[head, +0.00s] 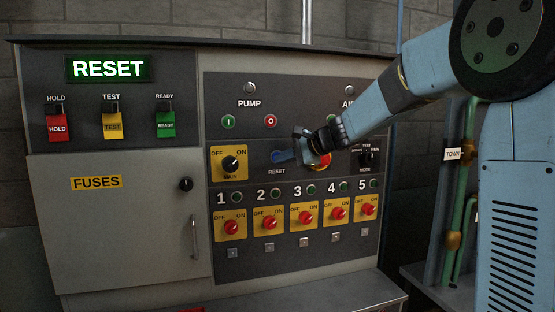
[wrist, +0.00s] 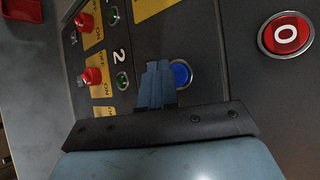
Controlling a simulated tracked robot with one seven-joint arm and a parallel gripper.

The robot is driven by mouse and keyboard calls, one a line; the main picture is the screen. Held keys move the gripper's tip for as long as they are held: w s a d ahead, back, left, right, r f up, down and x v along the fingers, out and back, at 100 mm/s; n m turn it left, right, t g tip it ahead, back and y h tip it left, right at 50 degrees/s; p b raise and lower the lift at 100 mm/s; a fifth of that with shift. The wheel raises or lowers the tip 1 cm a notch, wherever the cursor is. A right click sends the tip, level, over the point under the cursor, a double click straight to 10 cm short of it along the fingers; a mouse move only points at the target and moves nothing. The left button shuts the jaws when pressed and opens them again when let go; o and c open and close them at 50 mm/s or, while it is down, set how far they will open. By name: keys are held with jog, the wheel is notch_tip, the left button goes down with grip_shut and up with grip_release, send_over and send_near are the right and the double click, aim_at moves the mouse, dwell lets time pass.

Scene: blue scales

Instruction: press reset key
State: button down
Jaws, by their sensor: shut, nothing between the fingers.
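The reset key is a round blue button with a pale ring (wrist: 182,73) in the wrist view. It sits on the dark panel, just to the right of my fingers, which hide part of its left side. My gripper (head: 283,156) is shut and empty, in front of the panel at this spot. Its blue fingers also show close together in the wrist view (wrist: 157,66). I cannot tell whether they touch the key.
A lit green RESET display (head: 108,68) is at the upper left. A yellow MAIN switch (head: 229,164) is left of my gripper; a red button on yellow (head: 319,161) is partly hidden behind it. Several red rotary switches (head: 303,215) line up below. The red O button (head: 270,121) is above.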

dwell(0.7)
jog(key=shift+w+a+r, duration=0.1)
jog(key=shift+w, duration=0.25)
jog(key=shift+w+a, duration=0.1)
jog(key=shift+w, duration=0.25)
dwell(0.7)
dwell(0.3)
jog(key=shift+s+d, duration=0.2)
jog(key=shift+s, duration=0.55)
jog(key=shift+s, duration=0.1)
jog(key=shift+s+d, duration=0.25)
jog(key=shift+s, duration=0.5)
jog(key=shift+s+d, duration=0.2)
jog(key=shift+s, duration=0.6)
jog(key=shift+s+d, duration=0.25)
jog(key=shift+s, duration=0.5)
jog(key=shift+s, duration=0.1)
